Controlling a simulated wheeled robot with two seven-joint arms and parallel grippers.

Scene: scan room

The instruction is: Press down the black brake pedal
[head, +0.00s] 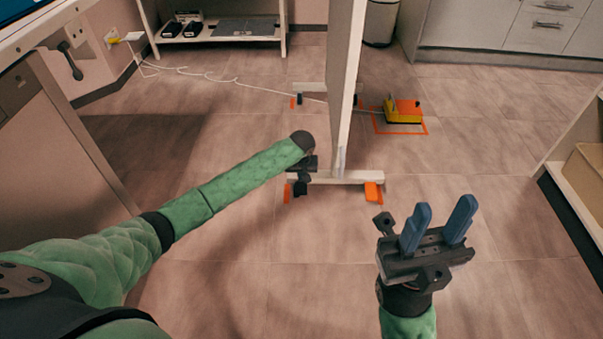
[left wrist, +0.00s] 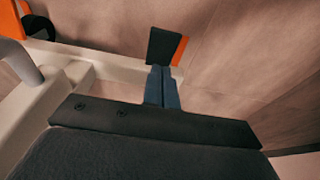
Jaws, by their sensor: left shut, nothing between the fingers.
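The black brake pedal (left wrist: 165,45) shows in the left wrist view just beyond my fingertips, with an orange part (left wrist: 181,48) beside it. In the head view the pedal (head: 300,188) seems to be the small dark piece at the left end of the screen's front foot (head: 335,178), largely covered by my gripper. My left gripper (head: 304,170) is above this foot end. Its blue fingers (left wrist: 162,70) are together and empty, pointing at the pedal; whether they touch it I cannot tell. My right gripper (head: 443,207) is open and empty at the lower right.
The white upright screen (head: 344,90) stands mid-floor. An orange piece (head: 373,192) is at the foot's right end. A yellow and orange foot switch (head: 402,112) lies behind, with a white cable (head: 230,80). A cabinet (head: 570,170) stands at the right. Floor in front is clear.

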